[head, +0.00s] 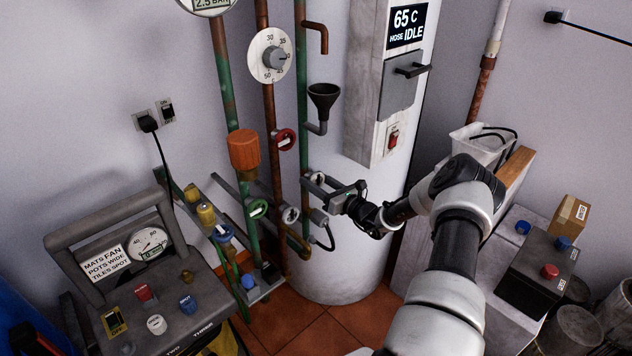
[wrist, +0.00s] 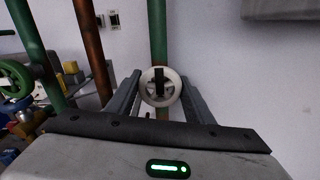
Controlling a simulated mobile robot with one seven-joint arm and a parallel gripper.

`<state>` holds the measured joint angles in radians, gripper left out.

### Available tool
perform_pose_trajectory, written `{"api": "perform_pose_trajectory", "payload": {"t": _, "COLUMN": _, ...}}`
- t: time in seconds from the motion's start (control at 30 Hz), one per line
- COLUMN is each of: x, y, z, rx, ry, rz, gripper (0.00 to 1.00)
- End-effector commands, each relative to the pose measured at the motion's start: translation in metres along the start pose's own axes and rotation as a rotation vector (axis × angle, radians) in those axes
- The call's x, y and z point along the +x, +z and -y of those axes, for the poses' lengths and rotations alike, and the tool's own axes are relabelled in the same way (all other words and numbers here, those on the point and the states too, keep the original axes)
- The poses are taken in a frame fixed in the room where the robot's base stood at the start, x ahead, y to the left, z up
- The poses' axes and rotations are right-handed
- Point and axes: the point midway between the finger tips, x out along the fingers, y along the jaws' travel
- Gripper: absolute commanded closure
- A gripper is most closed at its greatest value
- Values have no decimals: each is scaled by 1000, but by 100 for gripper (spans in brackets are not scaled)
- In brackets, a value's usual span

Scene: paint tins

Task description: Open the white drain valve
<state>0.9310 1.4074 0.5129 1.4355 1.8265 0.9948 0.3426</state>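A black funnel (head: 323,97) is above my gripper. A control console (head: 150,290) is at front left.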

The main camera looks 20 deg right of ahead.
Motion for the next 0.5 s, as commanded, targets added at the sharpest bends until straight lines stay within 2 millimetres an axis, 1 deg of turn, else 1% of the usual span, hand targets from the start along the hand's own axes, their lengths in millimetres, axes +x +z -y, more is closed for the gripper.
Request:
{"api": "perform_pose_trajectory", "payload": {"t": 0.27, "x": 0, "y": 0, "z": 0, "rx": -51, "ry": 1, "rz": 0, "gripper": 75}}
{"api": "perform_pose_trajectory", "payload": {"t": 0.5, "x": 0, "y": -1, "z": 1, "rx": -201, "ry": 0, "rz": 1, "gripper": 75}}
